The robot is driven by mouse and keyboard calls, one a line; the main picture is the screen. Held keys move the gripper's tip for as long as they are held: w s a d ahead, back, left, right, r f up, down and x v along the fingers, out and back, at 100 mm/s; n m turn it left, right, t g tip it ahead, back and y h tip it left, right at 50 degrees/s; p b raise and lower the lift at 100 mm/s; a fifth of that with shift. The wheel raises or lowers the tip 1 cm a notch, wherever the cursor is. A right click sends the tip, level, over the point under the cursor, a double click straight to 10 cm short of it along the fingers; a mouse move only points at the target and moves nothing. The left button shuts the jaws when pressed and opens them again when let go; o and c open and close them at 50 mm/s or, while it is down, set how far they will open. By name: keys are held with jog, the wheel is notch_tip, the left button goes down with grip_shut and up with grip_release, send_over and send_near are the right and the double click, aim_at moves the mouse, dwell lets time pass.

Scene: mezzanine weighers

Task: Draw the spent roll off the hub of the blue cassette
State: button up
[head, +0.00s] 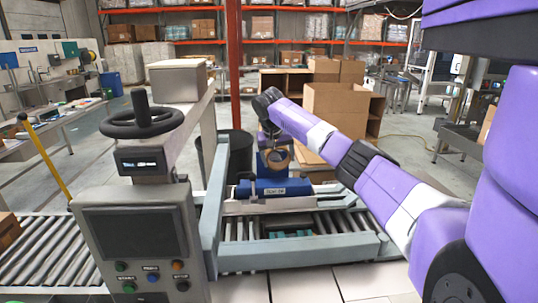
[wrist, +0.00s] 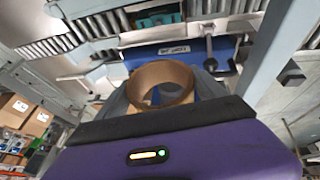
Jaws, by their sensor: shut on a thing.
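The blue cassette (head: 262,187) sits on the roller conveyor frame, with a white label on its front. In the wrist view the cassette (wrist: 150,57) lies just beyond the roll, label showing. The spent roll (wrist: 160,72) is a brown open ring. It also shows in the head view (head: 277,154), against the blue upright part of the cassette.
A grey weigher console (head: 140,240) with a screen and black handwheel stands at left. Pale rails (head: 213,205) frame the conveyor. A dark bin (head: 237,155) and cardboard boxes (head: 335,115) stand behind. A dark lever (wrist: 209,50) rises beside the cassette. Open floor lies at right.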

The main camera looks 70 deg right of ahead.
jog(key=shift+s+a+f, duration=0.15)
jog(key=shift+a, duration=0.35)
jog(key=s+a, duration=0.5)
jog(key=a, duration=0.7)
jog(key=s+a+b, duration=0.1)
jog(key=s+a, duration=0.4)
jog(key=a, duration=0.8)
jog(key=shift+s, duration=0.3)
